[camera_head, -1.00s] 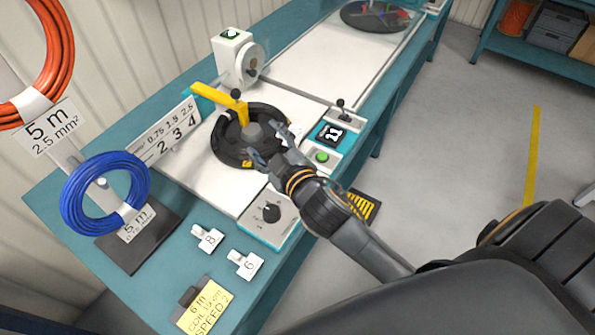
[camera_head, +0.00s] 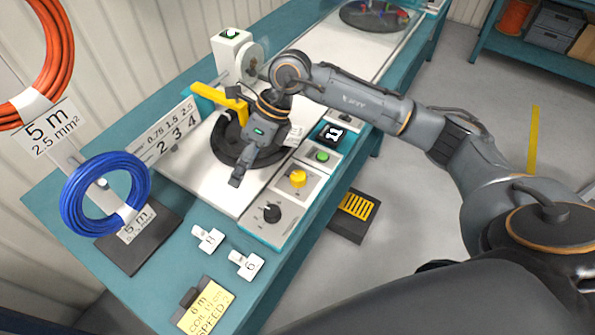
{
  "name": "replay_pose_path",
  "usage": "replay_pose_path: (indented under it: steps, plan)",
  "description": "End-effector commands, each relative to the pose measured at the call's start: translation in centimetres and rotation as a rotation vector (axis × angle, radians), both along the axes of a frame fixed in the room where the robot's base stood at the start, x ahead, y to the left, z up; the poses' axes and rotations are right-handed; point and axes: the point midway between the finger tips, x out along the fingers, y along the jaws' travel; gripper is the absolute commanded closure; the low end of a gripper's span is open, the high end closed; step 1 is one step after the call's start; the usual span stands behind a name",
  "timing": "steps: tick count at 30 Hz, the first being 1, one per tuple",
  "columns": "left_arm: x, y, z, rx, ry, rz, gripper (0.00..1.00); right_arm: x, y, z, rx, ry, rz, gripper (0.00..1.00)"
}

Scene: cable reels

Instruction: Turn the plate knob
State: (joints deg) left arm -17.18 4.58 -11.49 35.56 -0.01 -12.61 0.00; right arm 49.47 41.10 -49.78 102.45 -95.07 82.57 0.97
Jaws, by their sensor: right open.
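A round black plate (camera_head: 231,158) sits on the white work surface, with a yellow arm (camera_head: 208,92) over its far side. My right gripper (camera_head: 242,137) is above the plate with its fingers spread and nothing seen between them. It hides the plate's centre, and I cannot tell whether it touches. On the front control strip are a yellow knob (camera_head: 298,179) and a black knob (camera_head: 271,213) with a scale around it; both are clear of the gripper. I cannot tell which knob is the plate knob. My left gripper is not in view.
A green button (camera_head: 322,156) and a display (camera_head: 333,134) are beside the yellow knob. A blue cable coil (camera_head: 105,193) stands at the left, with white tags (camera_head: 246,263) in front. A white measuring unit (camera_head: 231,55) stands behind the plate. A black-yellow pedal (camera_head: 355,212) is on the floor.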

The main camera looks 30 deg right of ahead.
Motion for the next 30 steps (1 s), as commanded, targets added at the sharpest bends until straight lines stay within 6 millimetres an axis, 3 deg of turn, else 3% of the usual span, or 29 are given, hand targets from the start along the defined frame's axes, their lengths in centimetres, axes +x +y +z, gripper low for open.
replay_pose_path:
  steps: [1, 3, 6, 9, 13, 17, 30]
  plan:
    - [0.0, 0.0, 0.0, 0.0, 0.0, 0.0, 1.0, 0.9, -3.2, -0.1, -0.124, -0.009, -0.007, 0.39]
    - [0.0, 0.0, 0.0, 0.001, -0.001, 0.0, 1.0, 1.6, -7.0, -0.1, -0.272, -0.005, -0.021, 0.39]
    - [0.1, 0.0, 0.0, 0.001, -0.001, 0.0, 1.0, 2.1, -11.0, 0.4, -0.422, 0.007, -0.043, 0.39]
    - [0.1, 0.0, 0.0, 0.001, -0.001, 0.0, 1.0, 2.2, -13.2, 0.8, -0.505, 0.018, -0.06, 0.39]
    - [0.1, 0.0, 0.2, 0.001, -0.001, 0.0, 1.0, 2.2, -14.0, 0.5, -0.534, 0.026, -0.065, 0.39]
    - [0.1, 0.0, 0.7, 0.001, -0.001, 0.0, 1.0, 2.1, -13.9, -1.2, -0.531, 0.03, -0.065, 0.39]
    - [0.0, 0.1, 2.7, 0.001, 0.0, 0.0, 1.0, 1.7, -13.5, -10.0, -0.528, 0.028, -0.063, 0.39]
